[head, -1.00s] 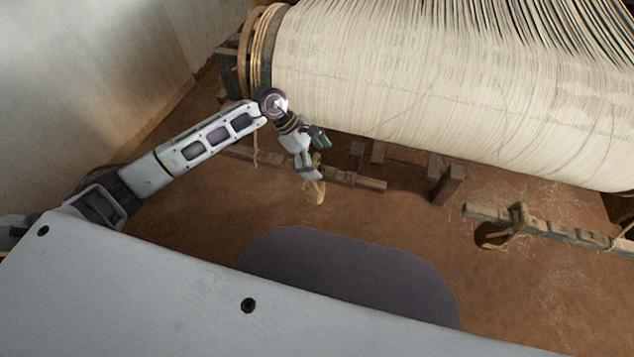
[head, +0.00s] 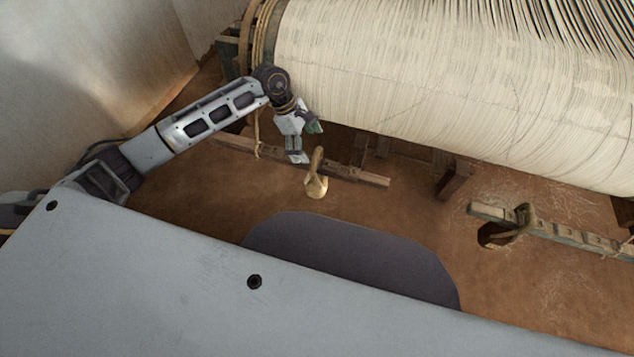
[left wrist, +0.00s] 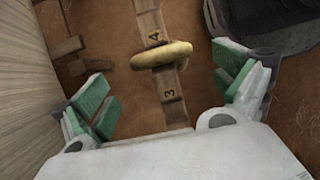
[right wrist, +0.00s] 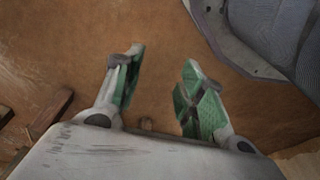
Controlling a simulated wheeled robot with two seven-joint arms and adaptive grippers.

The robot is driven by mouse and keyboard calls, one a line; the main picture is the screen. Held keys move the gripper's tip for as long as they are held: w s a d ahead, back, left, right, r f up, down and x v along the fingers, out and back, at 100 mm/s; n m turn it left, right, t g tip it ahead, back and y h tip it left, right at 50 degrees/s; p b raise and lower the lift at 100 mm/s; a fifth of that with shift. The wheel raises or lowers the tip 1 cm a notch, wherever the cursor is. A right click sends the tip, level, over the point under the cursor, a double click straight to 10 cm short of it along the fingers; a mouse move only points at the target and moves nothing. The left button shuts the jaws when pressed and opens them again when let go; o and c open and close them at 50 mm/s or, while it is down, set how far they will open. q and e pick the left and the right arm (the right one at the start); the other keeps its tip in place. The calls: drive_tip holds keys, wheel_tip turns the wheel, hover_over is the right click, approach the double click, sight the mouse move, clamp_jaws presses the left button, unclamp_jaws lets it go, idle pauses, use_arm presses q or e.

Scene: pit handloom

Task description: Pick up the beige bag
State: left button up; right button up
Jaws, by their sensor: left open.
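The beige bag (head: 316,186) hangs at the wooden rail (head: 365,177) below the big thread roll, with its upper loop over the rail. My left gripper (head: 306,142) is open and empty, just above and left of the bag in the head view. In the left wrist view the bag shows between and beyond its spread fingers (left wrist: 165,90), not touching them. My right gripper (right wrist: 163,80) is open and empty over brown floor.
The warp roll (head: 430,90) lies close beside my left gripper. A wooden post (head: 453,180) stands between the rails. Brown floor in front is clear.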

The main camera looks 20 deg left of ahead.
sight(316, 161)
use_arm(q)
drive_tip(key=shift+x, duration=1.2)
use_arm(e)
drive_tip(key=shift+a+r, duration=0.1)
drive_tip(key=shift+r, duration=0.3)
use_arm(q)
drive_tip(key=shift+f, duration=0.1)
drive_tip(key=shift+s+d+f, duration=0.1)
drive_tip(key=shift+d+f, duration=0.15)
drive_tip(key=shift+f, duration=0.3)
drive_tip(key=b+x, duration=0.1)
drive_tip(key=x, duration=0.1)
drive_tip(key=shift+d+f, duration=0.2)
drive_tip(key=shift+f, duration=0.15)
drive_tip(key=shift+d+f, duration=0.15)
drive_tip(key=shift+f, duration=0.3)
use_arm(e)
drive_tip(key=r, duration=0.3)
drive_tip(key=shift+w+a, duration=0.1)
drive_tip(key=shift+a, duration=0.15)
use_arm(q)
drive_tip(key=shift+c, duration=0.5)
use_arm(e)
drive_tip(key=shift+f, duration=0.25)
